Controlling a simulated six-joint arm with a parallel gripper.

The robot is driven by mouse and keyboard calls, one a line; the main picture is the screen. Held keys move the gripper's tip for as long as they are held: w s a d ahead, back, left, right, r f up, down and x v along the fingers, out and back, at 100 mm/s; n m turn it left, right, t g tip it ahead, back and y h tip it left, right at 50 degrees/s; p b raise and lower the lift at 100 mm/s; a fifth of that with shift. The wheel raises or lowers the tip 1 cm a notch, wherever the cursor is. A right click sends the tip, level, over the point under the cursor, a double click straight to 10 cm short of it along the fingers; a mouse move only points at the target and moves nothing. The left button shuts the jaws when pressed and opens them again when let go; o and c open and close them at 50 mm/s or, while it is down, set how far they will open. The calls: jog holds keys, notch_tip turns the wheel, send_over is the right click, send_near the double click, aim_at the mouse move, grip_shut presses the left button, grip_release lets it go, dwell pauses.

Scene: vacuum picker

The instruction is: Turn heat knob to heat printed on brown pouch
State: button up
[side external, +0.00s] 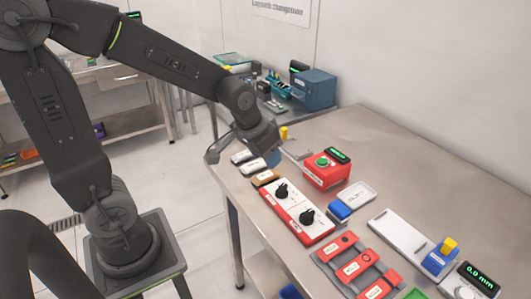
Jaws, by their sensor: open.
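A red-edged white panel (299,228) with two black knobs lies on the steel table. One knob (282,191) is toward the far end and the other knob (307,216) is nearer the camera. Their labels are too small to read, so I cannot tell which is the heat knob. A brown pouch (264,178) lies just beyond the panel's far end; its print is unreadable. White pouches (242,157) lie beyond it. My gripper (236,151) is open above the table's far left corner, beyond the brown pouch and apart from the knobs.
A red box with a green button (325,171) stands right of the panel. A blue block (339,210) and a white tray (357,195) are close by. A red rack (359,267) lies in front. The table's right rear surface (400,155) is clear.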

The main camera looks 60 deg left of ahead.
jog(key=n+g, duration=0.3)
jog(key=g, duration=0.2)
send_over(282, 186)
jog(key=shift+h, duration=0.3)
notch_tip(282, 186, down, 13)
jog(key=shift+r, duration=0.1)
grip_shut()
dwell(0.3)
